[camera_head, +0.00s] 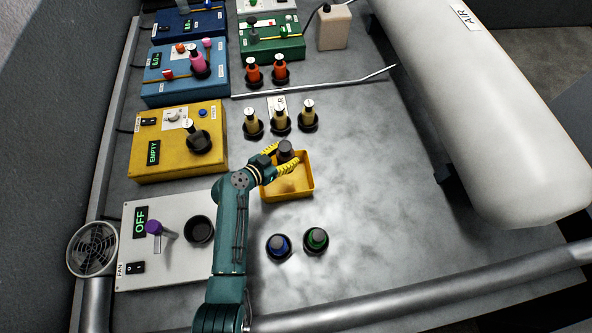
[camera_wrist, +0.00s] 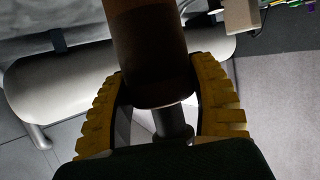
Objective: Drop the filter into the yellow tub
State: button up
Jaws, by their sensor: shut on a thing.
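The yellow tub (camera_head: 300,190) sits on the grey table right of my arm, with a pale tan layer inside. My gripper (camera_head: 283,158) has yellow ribbed fingers and is over the tub's back left part. It is shut on the filter (camera_head: 285,149), a dark grey-brown cylinder above the tub's back edge. In the wrist view the filter (camera_wrist: 147,50) stands between the two yellow fingers, and a thin grey stem shows at its end. My head view does not clearly show the height of the filter above the tub.
A yellow box marked EMPTY (camera_head: 150,170) and a white box marked OFF (camera_head: 140,275) stand at the left. A blue-ringed bottle (camera_head: 279,247) and a green-ringed bottle (camera_head: 315,240) stand in front. A white AIR tank (camera_head: 470,110) lies at the right.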

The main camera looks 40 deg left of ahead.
jog(key=shift+w+d, duration=0.2)
jog(key=shift+w, duration=0.2)
jog(key=shift+s+d+f+b, duration=0.1)
jog(key=shift+f+b, duration=0.25)
jog(key=shift+b, duration=0.1)
notch_tip(320, 180, down, 5)
jog(key=b, duration=0.7)
jog(key=shift+f, duration=0.1)
jog(key=shift+s, duration=0.1)
jog(key=o, duration=1.2)
jog(key=shift+c, duration=0.2)
jog(key=shift+o, duration=0.8)
